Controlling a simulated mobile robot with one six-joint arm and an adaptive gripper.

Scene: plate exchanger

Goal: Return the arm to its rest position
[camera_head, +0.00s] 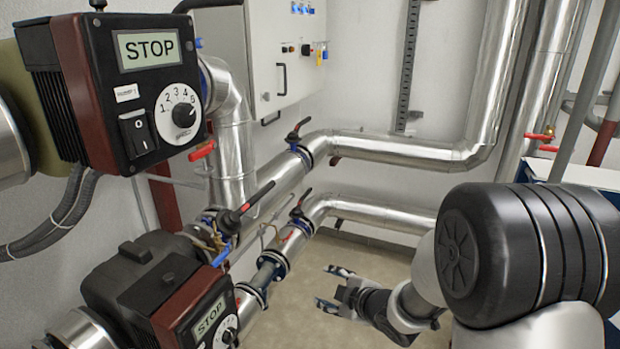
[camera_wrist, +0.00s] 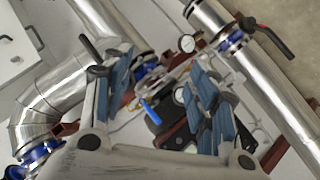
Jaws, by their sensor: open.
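My gripper (camera_head: 328,289) is at the lower middle of the head view, in front of my arm, with its fingers apart and nothing between them. It hangs in free space over the beige floor, to the right of the lower pipe flange. In the wrist view my gripper (camera_wrist: 160,95) shows its two blue-padded fingers spread wide. Pipes and valves show behind and between the fingers. I cannot tell the exact distance to them.
An upper pump (camera_head: 150,85) and a lower pump (camera_head: 185,300), both displaying STOP, stand at left. Silver pipes (camera_head: 400,150) with black-handled valves (camera_head: 297,210) run behind my gripper. A grey cabinet (camera_head: 285,55) hangs on the back wall. Open floor (camera_head: 345,260) lies around the gripper.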

